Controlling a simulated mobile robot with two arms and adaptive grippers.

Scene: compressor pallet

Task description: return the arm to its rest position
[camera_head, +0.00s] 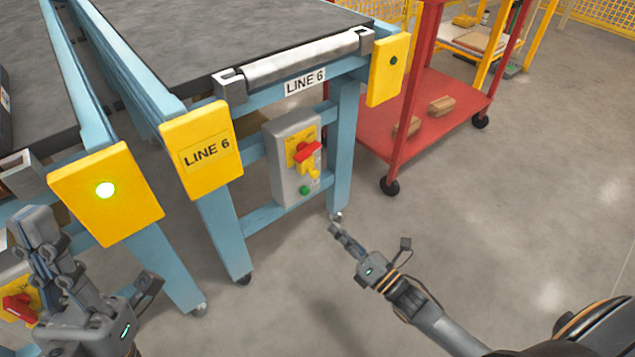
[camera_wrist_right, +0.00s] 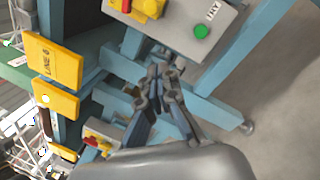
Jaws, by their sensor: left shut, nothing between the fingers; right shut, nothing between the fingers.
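My right gripper (camera_head: 339,231) is shut and empty in the head view. It hangs over the floor in front of the line 6 conveyor's leg, right of and below the grey control box (camera_head: 283,172). In the right wrist view my right gripper (camera_wrist_right: 158,75) points toward the blue frame, with the control box (camera_wrist_right: 190,22) and its green button (camera_wrist_right: 202,32) above it. I see nothing held in either gripper.
The blue conveyor frame (camera_head: 219,219) with yellow LINE 6 plate (camera_head: 203,158) stands ahead. A red cart (camera_head: 440,90) carrying cardboard boxes stands at the back right. A yellow mesh fence (camera_head: 600,15) is behind it. The floor at the right is clear.

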